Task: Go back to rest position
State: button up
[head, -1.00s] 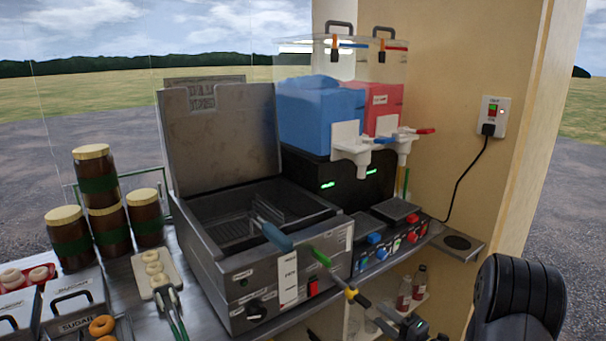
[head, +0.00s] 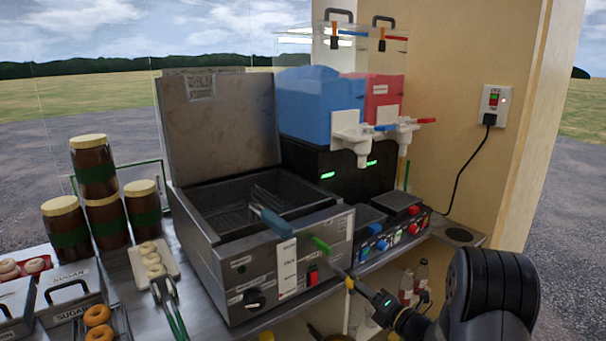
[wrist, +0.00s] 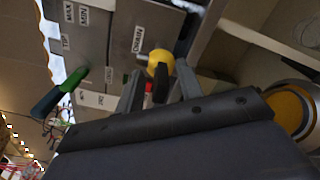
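My gripper (head: 358,282) is low in front of the fryer (head: 262,270), near its right front corner, at the lower right of the head view. In the wrist view my gripper's two grey fingers (wrist: 158,90) are apart. A yellow knob (wrist: 160,60) below a DRAIN label shows between and beyond them, with a red and black piece just under it. I see no object clamped between the fingers, though contact with the black piece is hard to judge.
A basket's blue-grey handle (head: 276,222) and a green handle end (head: 320,244) stick out over the fryer front. Drink dispensers (head: 340,108) stand behind. Jars (head: 96,165), doughnuts and tongs (head: 170,308) are at left. Bottles (head: 420,275) stand on a shelf under the counter.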

jog(key=n+b, duration=0.4)
jog(key=n, duration=0.1)
jog(key=shift+f+n, duration=0.15)
jog(key=shift+n, duration=0.25)
jog(key=n+b, duration=0.4)
jog(key=n, duration=0.1)
jog(key=shift+n, duration=0.3)
jog(key=shift+s+d+r, duration=0.25)
jog(key=shift+s, duration=0.15)
jog(key=shift+s+f, duration=0.1)
jog(key=shift+f, duration=0.05)
